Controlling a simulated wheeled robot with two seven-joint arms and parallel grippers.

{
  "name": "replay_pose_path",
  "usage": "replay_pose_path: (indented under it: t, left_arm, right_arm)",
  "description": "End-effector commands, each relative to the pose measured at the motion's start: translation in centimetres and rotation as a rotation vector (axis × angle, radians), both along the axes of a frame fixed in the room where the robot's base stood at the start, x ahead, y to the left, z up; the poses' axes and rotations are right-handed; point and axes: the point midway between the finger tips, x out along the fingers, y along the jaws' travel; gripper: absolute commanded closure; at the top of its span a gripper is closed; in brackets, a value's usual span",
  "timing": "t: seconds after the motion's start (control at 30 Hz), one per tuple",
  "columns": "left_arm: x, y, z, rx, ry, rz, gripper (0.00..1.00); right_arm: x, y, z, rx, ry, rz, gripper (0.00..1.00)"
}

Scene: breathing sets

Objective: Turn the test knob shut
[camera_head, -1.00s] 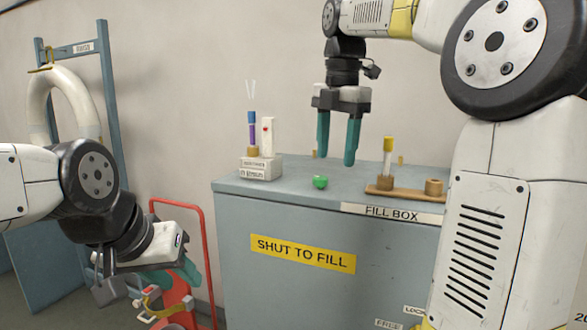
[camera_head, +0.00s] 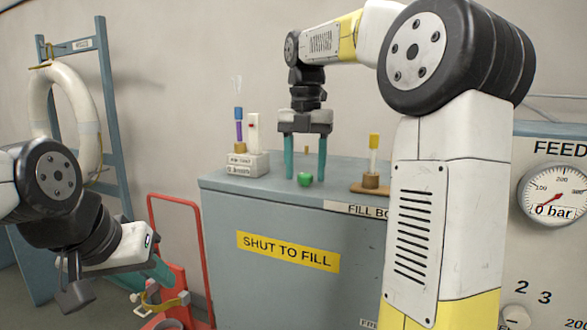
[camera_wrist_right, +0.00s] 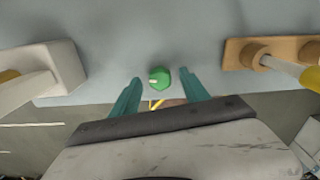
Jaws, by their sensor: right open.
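A small green knob (camera_head: 304,179) sits on top of the grey-blue fill box (camera_head: 222,225). No label on the knob itself is readable. My right gripper (camera_head: 305,176) points straight down, open, with one teal finger on each side of the knob in the head view. In the right wrist view the knob (camera_wrist_right: 159,77) lies between and slightly beyond the fingertips (camera_wrist_right: 161,88), with a visible gap on both sides. My left gripper (camera_head: 148,276) is low at the left, away from the box; its finger gap is unclear.
A white block (camera_head: 247,164) with tubes stands left of the knob. A wooden holder (camera_head: 370,187) with a yellow-topped tube stands right. A pressure gauge (camera_head: 554,195) reads 0 bar. A red trolley frame (camera_head: 152,225) stands near my left gripper.

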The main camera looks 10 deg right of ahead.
Motion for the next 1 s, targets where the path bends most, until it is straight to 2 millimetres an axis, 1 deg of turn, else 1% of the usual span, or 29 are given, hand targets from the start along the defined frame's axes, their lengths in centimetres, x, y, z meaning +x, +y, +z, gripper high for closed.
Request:
replay_pose_path:
  t: [0.23,0.27,0.3,0.37,0.5,0.53,0.77,1.0]
  left_arm:
    - [0.0,0.0,0.0,0.0,0.0,0.0,0.64]
    - [0.0,0.0,0.0,0.0,0.0,0.0,0.64]
    - [0.0,0.0,0.0,0.0,0.0,0.0,0.64]
    - [0.0,0.0,0.0,0.0,0.0,0.0,0.64]
    - [0.0,0.0,0.0,0.0,0.0,0.0,0.64]
    - [0.0,0.0,0.0,0.0,0.0,0.0,0.64]
    - [0.0,0.0,0.0,0.0,0.0,0.0,0.64]
    - [0.0,0.0,0.0,0.0,0.0,0.0,0.64]
  right_arm:
    - [-0.02,-0.01,-0.13,0.0,0.0,-0.001,0.47]
    - [-0.02,-0.01,-0.13,0.0,0.0,-0.001,0.48]
    - [-0.02,-0.01,-0.13,0.0,0.0,-0.001,0.56]
    - [-0.02,-0.01,-0.12,0.0,0.0,-0.001,0.68]
    - [-0.02,-0.01,-0.12,0.0,0.0,-0.001,0.96]
    - [-0.02,-0.01,-0.11,0.0,0.0,-0.001,1.0]
    - [-0.03,-0.01,-0.11,0.0,0.0,-0.012,1.0]
    - [-0.02,0.01,-0.13,0.001,0.001,-0.1,1.0]
